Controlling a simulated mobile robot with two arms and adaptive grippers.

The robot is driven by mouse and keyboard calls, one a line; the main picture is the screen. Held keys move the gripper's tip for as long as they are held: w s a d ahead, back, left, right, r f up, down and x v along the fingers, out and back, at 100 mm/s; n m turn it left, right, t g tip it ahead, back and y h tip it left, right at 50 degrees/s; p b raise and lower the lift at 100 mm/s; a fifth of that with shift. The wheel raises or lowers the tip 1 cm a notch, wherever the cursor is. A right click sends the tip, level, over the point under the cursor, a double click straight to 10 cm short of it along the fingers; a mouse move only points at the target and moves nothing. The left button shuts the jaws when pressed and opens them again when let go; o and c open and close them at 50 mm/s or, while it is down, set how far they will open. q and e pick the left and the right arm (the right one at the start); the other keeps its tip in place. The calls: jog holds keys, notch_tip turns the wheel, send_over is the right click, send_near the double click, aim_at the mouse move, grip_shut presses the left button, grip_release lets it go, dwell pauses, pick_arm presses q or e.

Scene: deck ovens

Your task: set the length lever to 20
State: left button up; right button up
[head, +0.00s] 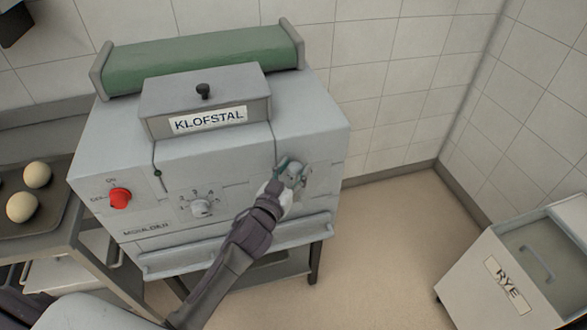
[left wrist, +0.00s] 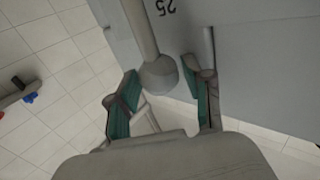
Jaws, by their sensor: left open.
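The length lever (left wrist: 142,28) shows in the left wrist view as a grey rod with a round knob (left wrist: 158,76) at its end. The knob sits between the two green-padded fingers of my left gripper (left wrist: 164,84), which are apart. An upside-down 25 (left wrist: 166,8) is marked on the grey panel beside the rod; no other scale number is readable. In the head view my left gripper (head: 292,171) is at the right part of the machine's front (head: 235,173) and largely hides the lever. My right gripper is not in view.
The KLOFSTAL machine also has a red switch (head: 120,198), a numbered dial (head: 201,208) and a green roll (head: 203,58) on top. A tray (head: 52,219) with dough balls stands at left. A RYE bin (head: 474,258) stands at right, with open floor between.

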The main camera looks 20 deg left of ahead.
pick_arm(q)
jog(key=shift+c, duration=0.4)
grip_shut()
jog(key=shift+s+a+f+n+b, duration=0.25)
jog(key=shift+s+a+n+b, duration=0.1)
jog(key=shift+b, duration=0.5)
jog(key=shift+s+a+f+n+t+y+b, duration=0.15)
jog(key=shift+s+a+f+n+t+b, duration=0.2)
jog(key=shift+s+a+n+t+b, duration=0.75)
jog(key=shift+s+a+f+n+t+y+b, duration=0.1)
jog(key=shift+a+f+n+t+y+b, duration=0.15)
jog(key=shift+a+n+b, duration=0.95)
jog(key=shift+s+a+f+n+t+y+b, duration=0.1)
jog(key=shift+s+a+f+n+t+b, duration=0.35)
jog(key=shift+b, duration=1.4)
jog(key=shift+s+t, duration=0.15)
jog(key=shift+t, duration=0.15)
jog(key=shift+o, duration=0.4)
grip_release()
jog(key=shift+a, duration=0.1)
